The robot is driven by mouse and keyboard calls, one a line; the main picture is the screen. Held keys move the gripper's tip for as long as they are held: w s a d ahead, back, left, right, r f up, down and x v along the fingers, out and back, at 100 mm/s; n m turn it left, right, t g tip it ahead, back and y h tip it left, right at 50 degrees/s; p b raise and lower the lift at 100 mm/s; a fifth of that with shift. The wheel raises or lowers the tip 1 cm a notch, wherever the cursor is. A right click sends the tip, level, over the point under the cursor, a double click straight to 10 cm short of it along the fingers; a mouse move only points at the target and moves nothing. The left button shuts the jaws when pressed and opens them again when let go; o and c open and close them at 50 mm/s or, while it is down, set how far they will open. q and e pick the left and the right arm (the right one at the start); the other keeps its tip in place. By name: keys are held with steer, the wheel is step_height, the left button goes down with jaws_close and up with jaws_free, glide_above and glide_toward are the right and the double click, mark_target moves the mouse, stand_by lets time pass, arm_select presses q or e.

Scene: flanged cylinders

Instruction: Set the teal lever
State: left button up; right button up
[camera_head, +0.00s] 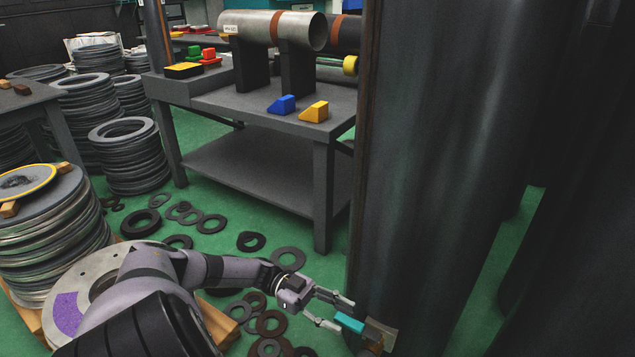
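The teal lever (350,323) is a small teal block at the lower right, beside a metal plate (379,335) low on the large dark cylinder. My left gripper (343,315) reaches in from the left with its two fingers spread apart. The fingertips are at the near end of the teal lever, one on its upper side and one on its lower side. I cannot tell whether they touch it. My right gripper is not in view.
A large dark cylinder (430,150) stands close on the right. A grey workbench (225,95) holds a metal pipe and blue and yellow blocks (314,112). Flat rings (270,323) lie on the green floor around my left arm. Ring stacks (128,157) stand at left.

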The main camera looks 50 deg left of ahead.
arm_select(q)
steer(key=v, duration=1)
steer(key=shift+s, duration=0.1)
stand_by(0.4)
